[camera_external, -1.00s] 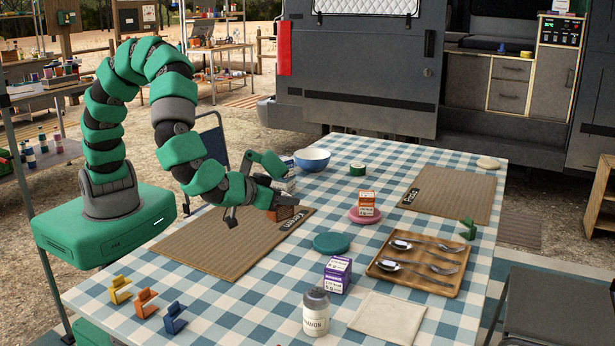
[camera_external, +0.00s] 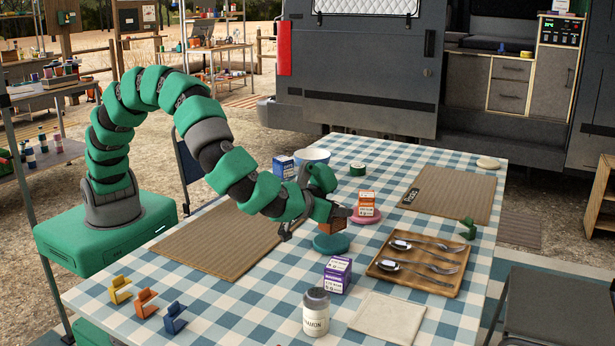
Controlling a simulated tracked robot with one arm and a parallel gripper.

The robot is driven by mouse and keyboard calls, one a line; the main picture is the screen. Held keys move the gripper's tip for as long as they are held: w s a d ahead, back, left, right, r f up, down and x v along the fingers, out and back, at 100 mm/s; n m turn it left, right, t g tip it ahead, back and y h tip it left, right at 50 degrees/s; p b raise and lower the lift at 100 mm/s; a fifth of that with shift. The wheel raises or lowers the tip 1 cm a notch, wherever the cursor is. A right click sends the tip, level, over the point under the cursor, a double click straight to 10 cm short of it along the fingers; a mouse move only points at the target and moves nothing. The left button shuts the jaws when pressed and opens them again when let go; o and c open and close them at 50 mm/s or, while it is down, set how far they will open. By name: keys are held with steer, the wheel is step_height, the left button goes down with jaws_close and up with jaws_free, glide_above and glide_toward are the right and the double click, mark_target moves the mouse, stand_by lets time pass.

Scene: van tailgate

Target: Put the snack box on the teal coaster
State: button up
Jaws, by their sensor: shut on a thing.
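My gripper (camera_external: 322,217) is shut on a small orange-brown box (camera_external: 332,226), which I take to be the snack box; its label is not readable. My gripper covers much of the box's upper part. The box is over the far part of the round teal coaster (camera_external: 331,245). I cannot tell whether its bottom touches the coaster. The coaster lies flat on the checked tablecloth, with its front part bare.
An orange box (camera_external: 366,203) stands on a pink coaster (camera_external: 366,218) just right of my gripper. A purple box (camera_external: 337,275) and a white jar (camera_external: 316,313) stand in front. A cutlery tray (camera_external: 417,262) is at right. A blue box (camera_external: 283,167) stands behind.

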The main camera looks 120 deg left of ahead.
step_height(320, 180, down, 4)
steer(key=shift+r+b, duration=0.25)
steer(key=shift+b, duration=0.4)
steer(key=shift+r, duration=0.1)
steer(key=o, duration=1)
steer(key=p+v, duration=0.3)
steer(key=v, duration=0.9)
steer(key=shift+w+r, duration=0.1)
steer(key=shift+r, duration=0.05)
